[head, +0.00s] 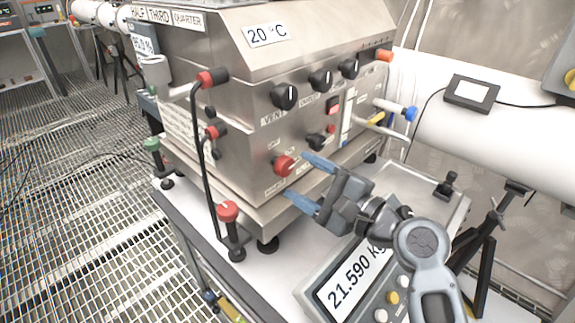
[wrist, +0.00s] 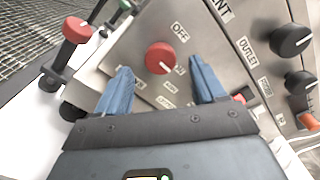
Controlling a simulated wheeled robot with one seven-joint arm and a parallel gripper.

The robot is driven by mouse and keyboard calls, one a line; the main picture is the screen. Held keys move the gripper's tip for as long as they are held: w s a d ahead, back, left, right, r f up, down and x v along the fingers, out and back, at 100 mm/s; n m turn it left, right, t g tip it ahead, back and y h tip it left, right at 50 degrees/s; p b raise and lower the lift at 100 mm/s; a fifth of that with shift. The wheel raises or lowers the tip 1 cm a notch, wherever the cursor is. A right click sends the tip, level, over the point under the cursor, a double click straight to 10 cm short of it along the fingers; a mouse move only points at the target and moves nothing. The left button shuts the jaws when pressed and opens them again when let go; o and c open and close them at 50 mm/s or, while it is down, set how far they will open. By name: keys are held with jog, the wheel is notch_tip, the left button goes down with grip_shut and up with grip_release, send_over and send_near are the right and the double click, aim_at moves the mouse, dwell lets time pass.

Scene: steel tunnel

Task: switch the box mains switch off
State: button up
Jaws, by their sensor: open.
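The box mains switch appears to be the red round knob (head: 284,165) low on the front of the steel box (head: 235,120). In the wrist view the red knob (wrist: 160,58) has an OFF label (wrist: 180,32) beside it and smaller labels below, too small to read surely. My gripper (head: 297,176) is open, its two blue fingers pointing at the panel. In the wrist view the fingertips (wrist: 159,68) lie either side of the knob, with gaps on both sides. I cannot tell how deep they reach, and no contact shows.
Black knobs (head: 285,96) and a small red switch (head: 333,105) sit higher on the panel. A red-topped post (head: 228,212) stands left of my gripper. A scale display (head: 350,280) reading 21.590 lies below. A white pipe (head: 490,150) runs at right.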

aim_at(288, 169)
jog(key=shift+x, duration=2.05)
jog(key=shift+c, duration=0.3)
jog(key=c, duration=1)
